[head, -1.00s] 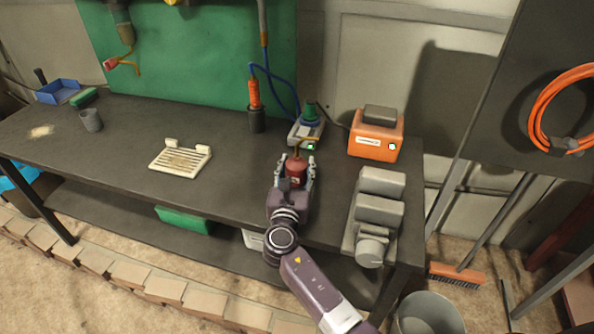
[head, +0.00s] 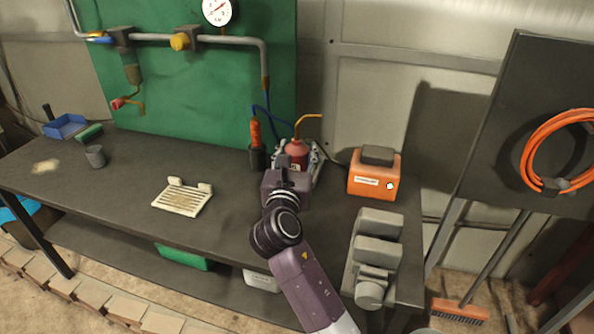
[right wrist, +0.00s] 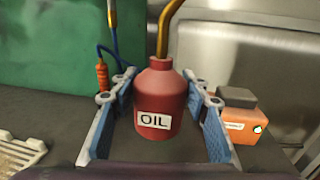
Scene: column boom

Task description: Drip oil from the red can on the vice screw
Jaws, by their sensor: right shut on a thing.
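The red oil can (head: 297,154) is in my right gripper (head: 299,158). The can is upright, and its thin brass spout rises from the top and bends to the right. In the right wrist view the can (right wrist: 160,97) stands between the two blue-padded fingers, with its OIL label facing me. It appears raised above the bench. The grey vice (head: 378,250) is on the right front of the bench, to the right of my right arm. A round part at its near end (head: 369,294) may be its screw end. My left gripper is not in view.
An orange box (head: 374,174) stands right of the can, behind the vice. An orange-handled tool in a dark holder (head: 257,157) is close to the left. A cream slotted tray (head: 182,199) lies farther left. The bench between tray and cup (head: 95,156) is clear.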

